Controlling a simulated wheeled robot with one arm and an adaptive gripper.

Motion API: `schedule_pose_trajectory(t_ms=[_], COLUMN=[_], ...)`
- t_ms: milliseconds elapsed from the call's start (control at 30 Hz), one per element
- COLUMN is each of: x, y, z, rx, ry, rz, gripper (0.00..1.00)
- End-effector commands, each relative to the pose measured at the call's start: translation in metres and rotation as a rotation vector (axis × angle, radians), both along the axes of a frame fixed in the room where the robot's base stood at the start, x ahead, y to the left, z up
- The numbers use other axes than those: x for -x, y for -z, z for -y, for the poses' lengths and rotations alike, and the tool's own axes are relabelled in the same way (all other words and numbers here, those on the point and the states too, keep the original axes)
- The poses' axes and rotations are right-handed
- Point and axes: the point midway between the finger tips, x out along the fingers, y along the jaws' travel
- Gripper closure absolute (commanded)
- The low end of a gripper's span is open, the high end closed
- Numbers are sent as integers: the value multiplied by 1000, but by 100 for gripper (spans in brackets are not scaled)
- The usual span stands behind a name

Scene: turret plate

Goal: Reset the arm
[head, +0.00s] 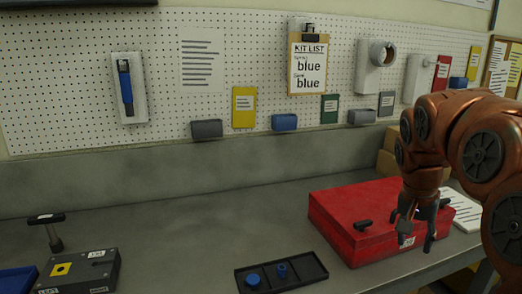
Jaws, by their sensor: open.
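My arm reaches in from the right, and my gripper (418,238) hangs down in front of the red toolbox (350,212) with its fingers apart and nothing visible between them. The fingers overlap the front right of the toolbox in the picture; I cannot tell whether they touch it. The toolbox lid appears shut, with dark latches at its front.
A black tray (262,288) with blue parts lies at the front middle. A dark box with a yellow mark (60,270) and a T-handled tool (51,233) stand at left. A clipboard reading "KIT LIST", blue, blue (308,66) hangs on the pegboard. The bench's middle left is clear.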

Motion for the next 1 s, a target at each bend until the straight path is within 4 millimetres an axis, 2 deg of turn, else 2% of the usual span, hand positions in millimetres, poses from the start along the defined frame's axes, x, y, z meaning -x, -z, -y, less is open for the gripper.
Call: schedule_pose_trajectory(t_ms=[33, 200, 500, 700, 800, 900, 1000], x=[13, 59, 154, 220, 246, 264, 273], y=[7, 33, 84, 121, 135, 146, 151], z=[-14, -57, -116, -142, -151, -157, -159], rx=[-10, -48, -124, -179, -202, -220, -228], ry=[-50, -217, -470, -606, -655, -686, -703], rz=[-19, -84, -190, -256, -275, -292, -299], gripper=[57, 57, 57, 57, 57, 57, 57])
